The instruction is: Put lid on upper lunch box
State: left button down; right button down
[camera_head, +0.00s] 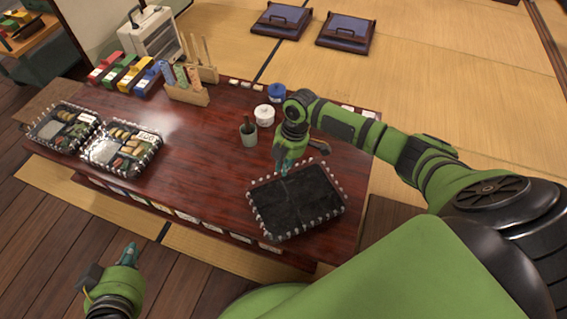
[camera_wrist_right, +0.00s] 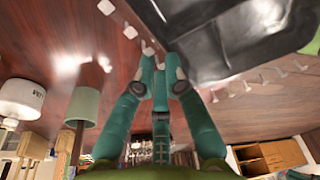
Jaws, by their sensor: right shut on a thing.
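Two filled lunch boxes stand on the left of the table: one further left (camera_head: 47,122) and one to its right (camera_head: 103,150), with food showing in both. A dark rectangular lid-like piece (camera_head: 300,204) with a pale scalloped rim lies at the table's right front; I cannot tell if it is a single lid. My right gripper (camera_head: 286,168) is at its far edge. In the right wrist view my gripper (camera_wrist_right: 160,62) is shut on the rim of the dark piece (camera_wrist_right: 225,45). My left gripper (camera_head: 130,248) is low at the front left, away from the table, its jaw state unclear.
A green cup (camera_head: 248,132), a white pot (camera_head: 264,115) and a blue-lidded jar (camera_head: 276,92) stand just beyond the right gripper. Coloured boxes (camera_head: 128,74) and a wooden holder (camera_head: 187,91) line the back. The table's middle (camera_head: 195,150) is clear.

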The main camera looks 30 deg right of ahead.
jog(key=shift+f, duration=0.55)
dwell(1.4)
jog(key=c, duration=0.7)
grip_release()
